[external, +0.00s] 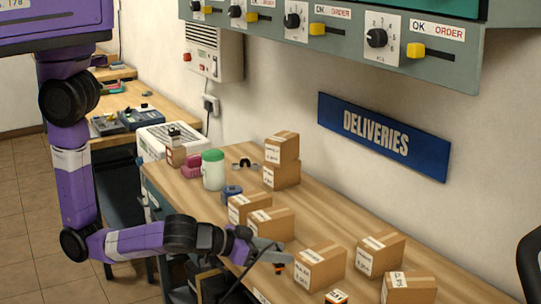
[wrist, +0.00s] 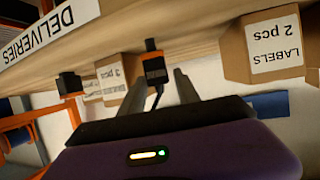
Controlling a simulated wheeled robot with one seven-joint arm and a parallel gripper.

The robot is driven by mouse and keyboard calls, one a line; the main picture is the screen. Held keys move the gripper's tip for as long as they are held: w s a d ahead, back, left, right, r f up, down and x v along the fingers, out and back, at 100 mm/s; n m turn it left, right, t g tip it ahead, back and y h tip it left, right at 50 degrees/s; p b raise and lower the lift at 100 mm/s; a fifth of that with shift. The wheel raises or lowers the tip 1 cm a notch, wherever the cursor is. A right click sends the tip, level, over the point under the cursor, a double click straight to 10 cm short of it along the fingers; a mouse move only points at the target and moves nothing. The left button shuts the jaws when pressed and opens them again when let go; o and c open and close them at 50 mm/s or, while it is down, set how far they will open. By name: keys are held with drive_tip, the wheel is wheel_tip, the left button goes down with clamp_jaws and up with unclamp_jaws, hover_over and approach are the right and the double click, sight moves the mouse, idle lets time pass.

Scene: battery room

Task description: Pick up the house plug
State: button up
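No object in view is clearly readable as the house plug. A small black and orange item (wrist: 154,68) with a dark cable-like part is at the bench surface, between and just beyond my fingertips in the wrist view. It shows at the tip of my gripper in the external view (external: 279,268). My gripper (external: 268,252) is low over the front edge of the bench; its two fingers (wrist: 159,82) are apart, with a gap around the item. I cannot tell whether either finger touches it.
The wooden bench (external: 190,195) holds several cardboard boxes; one box (external: 320,267) is close right of my gripper, another (external: 270,223) is behind it. A labelled box (wrist: 265,50) is near the right finger. A green-lidded jar (external: 213,170) stands farther back.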

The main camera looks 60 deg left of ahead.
drive_tip(key=shift+x, duration=1.8)
drive_tip(key=shift+s+f, duration=0.1)
drive_tip(key=shift+f, duration=0.1)
clamp_jaws()
drive_tip(key=shift+r, duration=0.1)
